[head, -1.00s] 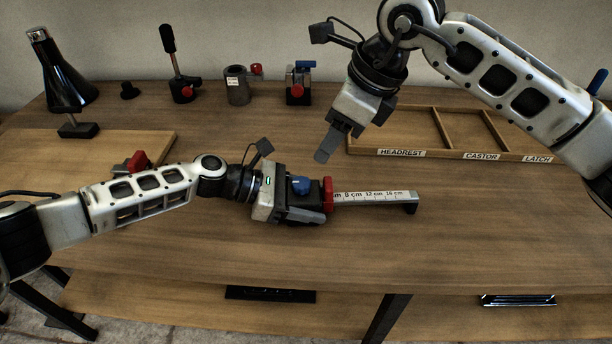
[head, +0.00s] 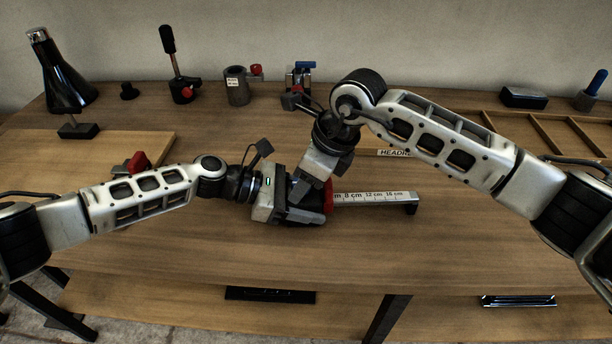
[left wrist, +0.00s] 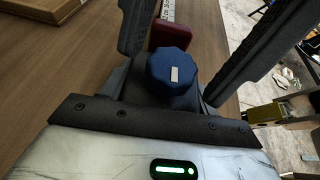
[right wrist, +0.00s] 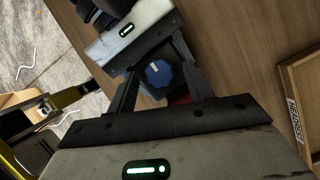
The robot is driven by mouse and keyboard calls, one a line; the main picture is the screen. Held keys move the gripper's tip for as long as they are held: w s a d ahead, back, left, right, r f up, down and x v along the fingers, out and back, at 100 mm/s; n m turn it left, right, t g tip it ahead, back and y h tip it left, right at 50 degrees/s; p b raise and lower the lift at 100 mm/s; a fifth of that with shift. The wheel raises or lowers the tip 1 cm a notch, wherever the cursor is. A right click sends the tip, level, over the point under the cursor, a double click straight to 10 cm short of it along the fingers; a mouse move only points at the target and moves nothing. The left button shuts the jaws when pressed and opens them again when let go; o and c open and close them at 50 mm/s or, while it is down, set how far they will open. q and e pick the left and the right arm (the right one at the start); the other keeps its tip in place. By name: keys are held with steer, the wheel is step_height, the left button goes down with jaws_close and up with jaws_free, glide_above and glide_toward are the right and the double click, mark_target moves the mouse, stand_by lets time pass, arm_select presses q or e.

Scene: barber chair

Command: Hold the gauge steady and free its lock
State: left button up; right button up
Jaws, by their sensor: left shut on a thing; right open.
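The gauge lies on the wooden table, with a marked ruler (head: 372,197), a red part (head: 328,196) and a dark body. My left gripper (head: 300,212) is shut on the dark body from the left. The blue faceted knob (left wrist: 172,70) stands on top of the body, between the left fingers in the left wrist view. My right gripper (right wrist: 160,85) is open above the gauge. In the right wrist view the knob (right wrist: 158,73) shows between its fingers. In the head view the right gripper hides the knob. I cannot tell whether the fingers touch it.
A divided wooden tray (head: 470,158), labelled HEADREST, is partly behind my right arm. A red-handled part (head: 137,162) lies by a wooden board (head: 80,150) at left. A black cone (head: 62,80), a lever (head: 175,70) and a grey cylinder (head: 237,86) stand at the back. The front table is clear.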

steer(key=c, duration=1)
steer(key=shift+n, duration=0.4)
steer(key=n+g, duration=0.1)
steer(key=n, duration=0.3)
steer(key=n+g, duration=0.1)
steer(key=shift+w+n+g, duration=0.3)
steer(key=shift+n, duration=0.1)
steer(key=n, duration=0.2)
steer(key=n+g, duration=0.1)
steer(key=n, duration=0.2)
steer(key=shift+w+g+h, duration=0.15)
steer(key=shift+g+h, duration=0.15)
steer(key=shift+h, duration=0.1)
steer(key=shift+n, duration=0.3)
steer(key=o, duration=1)
steer(key=shift+a, duration=0.1)
